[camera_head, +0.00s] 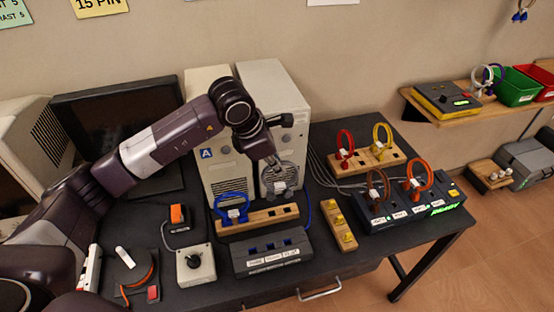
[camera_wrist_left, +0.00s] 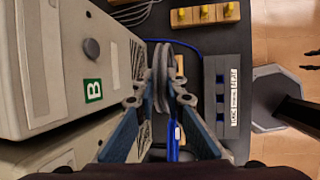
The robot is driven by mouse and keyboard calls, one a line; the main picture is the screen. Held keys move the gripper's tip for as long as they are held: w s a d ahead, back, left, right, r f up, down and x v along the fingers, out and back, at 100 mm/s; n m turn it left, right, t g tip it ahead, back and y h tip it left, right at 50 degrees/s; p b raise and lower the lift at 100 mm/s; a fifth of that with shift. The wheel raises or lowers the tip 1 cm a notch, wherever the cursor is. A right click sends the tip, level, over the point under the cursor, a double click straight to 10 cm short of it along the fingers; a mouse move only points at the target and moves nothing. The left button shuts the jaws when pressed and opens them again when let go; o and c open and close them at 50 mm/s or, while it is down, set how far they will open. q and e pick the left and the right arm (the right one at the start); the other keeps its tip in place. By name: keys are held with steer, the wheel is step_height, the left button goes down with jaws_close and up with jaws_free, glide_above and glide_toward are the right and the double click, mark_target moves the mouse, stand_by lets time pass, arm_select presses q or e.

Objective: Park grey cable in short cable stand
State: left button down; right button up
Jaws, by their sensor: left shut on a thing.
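The grey cable (camera_head: 283,178) is a coiled loop in front of the right-hand computer tower, above the desk. My left gripper (camera_head: 272,163) is shut on it. In the left wrist view the grey loop (camera_wrist_left: 162,75) stands edge-on between the fingertips of my left gripper (camera_wrist_left: 161,100). A wooden cable stand (camera_head: 262,218) lies just below and in front of the grey cable. A blue cable (camera_head: 231,207) sits at its left end, and dark slots to the right look empty. The grey cable appears apart from the stand. My right gripper is out of view.
Two beige towers (camera_head: 277,95) stand close behind the gripper. A dark socket box (camera_head: 272,259) lies in front of the stand. A wooden block with yellow plugs (camera_head: 339,222) is to the right. Another stand (camera_head: 356,162) holds red and yellow cables, behind a dark switch box (camera_head: 405,214).

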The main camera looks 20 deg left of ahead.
arm_select(q)
steer(key=shift+w, duration=0.15)
steer(key=shift+f, duration=0.2)
steer(key=shift+f+b, duration=1.2)
steer(key=shift+f, duration=1.55)
steer(key=shift+b, duration=0.35)
steer(key=shift+r, duration=0.1)
steer(key=shift+b, duration=0.8)
steer(key=shift+f+b, duration=0.45)
steer(key=shift+b, duration=0.15)
stand_by(0.8)
steer(key=shift+f+b, duration=0.45)
steer(key=shift+b, duration=0.7)
stand_by(1.1)
